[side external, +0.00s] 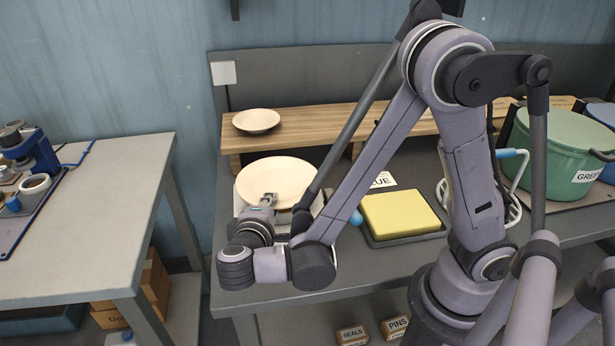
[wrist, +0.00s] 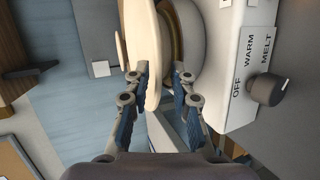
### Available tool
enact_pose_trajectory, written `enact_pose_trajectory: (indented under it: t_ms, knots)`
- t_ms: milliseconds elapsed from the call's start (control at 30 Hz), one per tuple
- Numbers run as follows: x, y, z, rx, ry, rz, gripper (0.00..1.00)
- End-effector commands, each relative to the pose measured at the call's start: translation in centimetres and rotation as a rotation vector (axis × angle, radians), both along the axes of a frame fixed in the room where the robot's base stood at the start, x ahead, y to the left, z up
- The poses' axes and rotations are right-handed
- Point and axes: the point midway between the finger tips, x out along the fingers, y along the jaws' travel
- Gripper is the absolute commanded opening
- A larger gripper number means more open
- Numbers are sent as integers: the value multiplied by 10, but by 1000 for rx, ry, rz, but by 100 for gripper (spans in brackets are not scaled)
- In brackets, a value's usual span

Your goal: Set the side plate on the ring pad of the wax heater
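The cream side plate (side external: 277,180) lies roughly flat over the white wax heater (side external: 240,199) in the side external view. In the wrist view the plate (wrist: 153,92) is seen nearly edge-on, with the brownish ring pad (wrist: 174,42) against or very close to its underside; I cannot tell whether they touch all round. My gripper (wrist: 160,75) is at the plate's near rim, one finger on each face. The fingers stand apart, with a gap between the rim and the lower finger. In the side external view my gripper (side external: 268,199) partly covers the rim.
A smaller cream dish (side external: 256,121) sits on the wooden shelf (side external: 300,127) behind. Right of the heater are a yellow block (side external: 400,215) in a dark tray and a green pot (side external: 565,150). The heater's knob (wrist: 267,89) is close to my gripper's right in the wrist view.

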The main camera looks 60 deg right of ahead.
Motion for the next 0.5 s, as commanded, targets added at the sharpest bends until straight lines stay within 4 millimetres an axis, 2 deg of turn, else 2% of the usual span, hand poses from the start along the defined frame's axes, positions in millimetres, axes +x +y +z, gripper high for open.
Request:
enact_pose_trajectory:
  t_ms: [367,500]
  knots:
    - [0,0,4,0,0,0,31]
    - [-8,16,10,0,0,4,31]
